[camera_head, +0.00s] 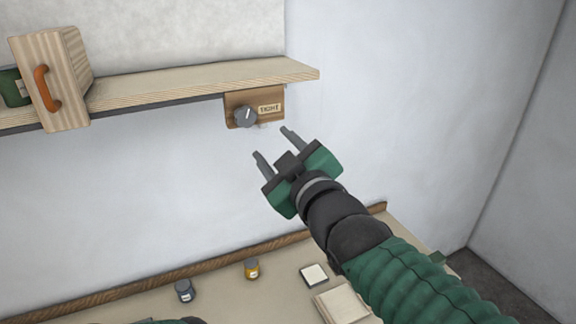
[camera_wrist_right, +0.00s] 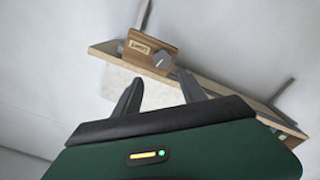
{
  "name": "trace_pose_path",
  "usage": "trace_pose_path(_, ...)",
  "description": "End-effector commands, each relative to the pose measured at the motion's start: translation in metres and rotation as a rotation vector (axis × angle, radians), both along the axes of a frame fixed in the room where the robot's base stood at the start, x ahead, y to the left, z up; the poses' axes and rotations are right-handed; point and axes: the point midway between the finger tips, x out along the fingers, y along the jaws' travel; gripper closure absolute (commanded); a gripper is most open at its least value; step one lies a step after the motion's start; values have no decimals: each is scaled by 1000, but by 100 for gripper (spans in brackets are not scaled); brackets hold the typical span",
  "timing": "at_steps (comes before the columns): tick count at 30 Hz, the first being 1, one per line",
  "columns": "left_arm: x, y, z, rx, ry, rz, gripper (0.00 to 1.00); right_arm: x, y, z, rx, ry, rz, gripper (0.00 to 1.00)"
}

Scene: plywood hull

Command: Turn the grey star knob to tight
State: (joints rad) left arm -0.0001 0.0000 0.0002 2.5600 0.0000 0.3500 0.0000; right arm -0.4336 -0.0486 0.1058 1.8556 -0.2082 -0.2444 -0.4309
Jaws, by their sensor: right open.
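The grey star knob (camera_head: 246,116) sits on a small wooden block (camera_head: 233,101) under the right end of the shelf. A white line on the knob points up and to the right. A label reading "TIGHT" (camera_head: 269,109) is right of the knob. The knob also shows in the right wrist view (camera_wrist_right: 163,59), beyond the fingers. My right gripper (camera_head: 275,147) is open and empty, below and to the right of the knob, apart from it. My left gripper is not in view.
The wooden shelf (camera_head: 190,86) carries a wooden box with an orange handle (camera_head: 47,88) at left. On the bench below are a dark jar (camera_head: 185,291), a yellow jar (camera_head: 252,269), a small white-topped square (camera_head: 314,275) and a pale block (camera_head: 342,304). The wall around the knob is clear.

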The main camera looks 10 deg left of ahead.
Motion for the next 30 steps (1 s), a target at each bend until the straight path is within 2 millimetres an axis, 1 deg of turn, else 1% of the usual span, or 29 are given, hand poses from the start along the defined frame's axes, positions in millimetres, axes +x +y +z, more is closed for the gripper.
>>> trace_pose_path(9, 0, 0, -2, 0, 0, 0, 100, -24, -15, 1, 0, -3, 0, 51)
trace_pose_path(17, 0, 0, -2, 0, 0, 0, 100, -40, -27, 1, 1, -2, 0, 51)
trace_pose_path(30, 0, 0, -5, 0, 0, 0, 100, -42, -28, 0, 0, -1, 1, 51)
